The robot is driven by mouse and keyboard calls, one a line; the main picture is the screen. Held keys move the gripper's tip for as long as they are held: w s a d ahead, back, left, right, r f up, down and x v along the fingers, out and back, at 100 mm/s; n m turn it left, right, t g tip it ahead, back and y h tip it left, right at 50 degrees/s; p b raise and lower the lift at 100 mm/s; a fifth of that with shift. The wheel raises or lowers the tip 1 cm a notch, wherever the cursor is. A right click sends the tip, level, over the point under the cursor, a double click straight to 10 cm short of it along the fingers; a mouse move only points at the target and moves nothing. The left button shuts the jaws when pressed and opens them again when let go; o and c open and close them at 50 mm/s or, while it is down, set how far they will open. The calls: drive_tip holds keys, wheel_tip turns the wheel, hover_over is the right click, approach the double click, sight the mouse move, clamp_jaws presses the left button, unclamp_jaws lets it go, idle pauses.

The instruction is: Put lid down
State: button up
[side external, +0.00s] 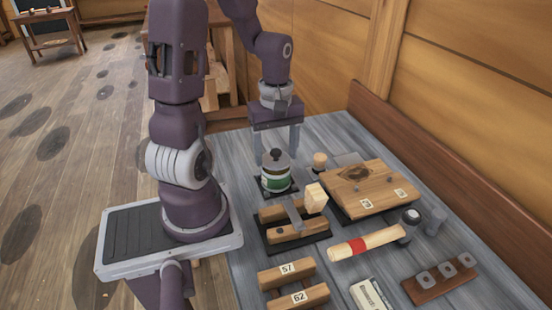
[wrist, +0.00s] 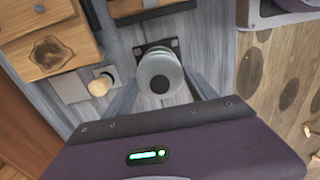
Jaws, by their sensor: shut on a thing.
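The lid (side external: 276,160) is grey with a black knob and sits at the top of a green jar with a pale label (side external: 277,178). The jar stands upright on a dark square base. In the wrist view the lid (wrist: 160,68) covers the jar from above, its black knob in the middle. My gripper (side external: 276,152) points down over the jar, one finger on each side, shut on the lid. I cannot tell whether the lid rests fully on the rim. The fingers also show in the wrist view (wrist: 163,78).
A wooden board (side external: 372,188) and a small wooden knob (side external: 320,160) are to the right. Numbered blocks (side external: 287,274) lie nearer. A low wooden wall (side external: 430,175) edges the grey bench.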

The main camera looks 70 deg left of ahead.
drive_tip(key=r, duration=0.7)
drive_tip(key=shift+w+r, duration=0.2)
drive_tip(key=shift+r, duration=0.2)
drive_tip(key=w+a, duration=0.1)
drive_tip(key=w, duration=0.3)
hover_over(352, 163)
wheel_tip(352, 163, down, 5)
wheel_tip(352, 163, down, 9)
drive_tip(key=shift+f, duration=0.1)
drive_tip(key=shift+f, duration=0.15)
drive_tip(key=o, duration=1.3)
drive_tip(key=shift+o, duration=0.2)
